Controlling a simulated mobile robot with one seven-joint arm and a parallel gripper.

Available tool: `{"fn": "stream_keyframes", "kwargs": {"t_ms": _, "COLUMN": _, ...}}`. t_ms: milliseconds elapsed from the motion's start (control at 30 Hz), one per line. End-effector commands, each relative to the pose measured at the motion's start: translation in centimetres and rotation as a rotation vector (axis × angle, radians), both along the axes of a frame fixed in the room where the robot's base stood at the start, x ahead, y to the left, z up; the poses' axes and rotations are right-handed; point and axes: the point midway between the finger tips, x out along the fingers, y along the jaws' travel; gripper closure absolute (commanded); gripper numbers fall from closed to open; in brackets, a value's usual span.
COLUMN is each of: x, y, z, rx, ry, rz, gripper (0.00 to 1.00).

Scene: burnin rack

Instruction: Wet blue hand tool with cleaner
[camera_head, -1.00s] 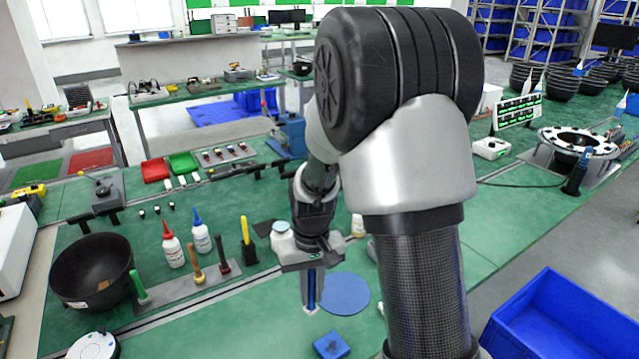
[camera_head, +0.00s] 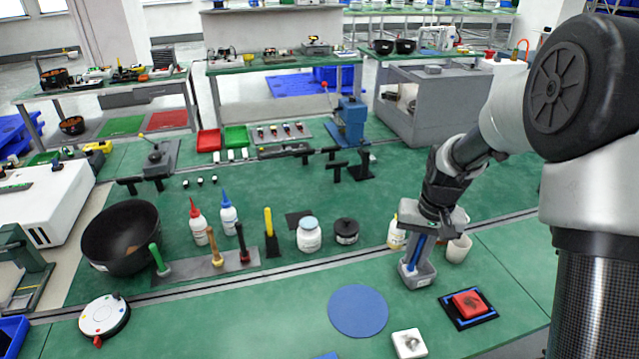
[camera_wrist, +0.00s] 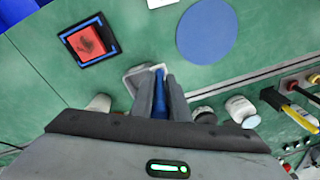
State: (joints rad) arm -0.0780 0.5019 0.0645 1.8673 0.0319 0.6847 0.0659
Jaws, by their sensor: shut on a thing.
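My gripper (camera_head: 415,262) is shut on a blue hand tool (camera_head: 420,246), held upright with its lower end pointing down. The tool also shows between the fingers in the wrist view (camera_wrist: 160,98). Its lower end is at a small grey open container (camera_head: 423,281), also seen in the wrist view (camera_wrist: 132,76). Whether the tip is inside it or just above cannot be told, and no liquid is visible. A white bottle with a yellow top (camera_head: 396,235) stands just left of the gripper. A whitish cup (camera_head: 459,249) stands to its right. I cannot read which holds cleaner.
A round blue mat (camera_head: 358,310) lies left of the container, with a white block (camera_head: 408,344) in front. A red block (camera_head: 469,303) sits on a dark blue-edged pad at right. A white jar (camera_head: 309,237) and dark jar (camera_head: 346,231) stand behind the mat.

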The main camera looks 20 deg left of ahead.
Motion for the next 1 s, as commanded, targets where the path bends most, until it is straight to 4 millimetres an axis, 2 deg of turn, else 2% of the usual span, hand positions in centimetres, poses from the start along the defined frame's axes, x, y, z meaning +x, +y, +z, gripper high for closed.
{"fn": "stream_keyframes", "kwargs": {"t_ms": 33, "x": 1.7, "y": 2.9, "z": 0.8, "rx": 0.015, "ry": -0.023, "rz": 0.018, "gripper": 1.00}}
{"fn": "stream_keyframes", "kwargs": {"t_ms": 200, "x": 5.6, "y": 12.1, "z": 3.0, "rx": 0.056, "ry": -0.095, "rz": 0.039, "gripper": 1.00}}
{"fn": "stream_keyframes", "kwargs": {"t_ms": 400, "x": 7.8, "y": 22.0, "z": 5.5, "rx": 0.098, "ry": -0.171, "rz": 0.043, "gripper": 1.00}}
{"fn": "stream_keyframes", "kwargs": {"t_ms": 500, "x": 8.1, "y": 25.5, "z": 6.5, "rx": 0.111, "ry": -0.195, "rz": 0.040, "gripper": 1.00}}
{"fn": "stream_keyframes", "kwargs": {"t_ms": 600, "x": 8.3, "y": 27.6, "z": 7.1, "rx": 0.119, "ry": -0.211, "rz": 0.036, "gripper": 1.00}}
{"fn": "stream_keyframes", "kwargs": {"t_ms": 700, "x": 8.3, "y": 28.7, "z": 7.3, "rx": 0.123, "ry": -0.220, "rz": 0.035, "gripper": 1.00}}
{"fn": "stream_keyframes", "kwargs": {"t_ms": 1000, "x": 8.3, "y": 28.8, "z": 5.7, "rx": 0.123, "ry": -0.221, "rz": 0.032, "gripper": 1.00}}
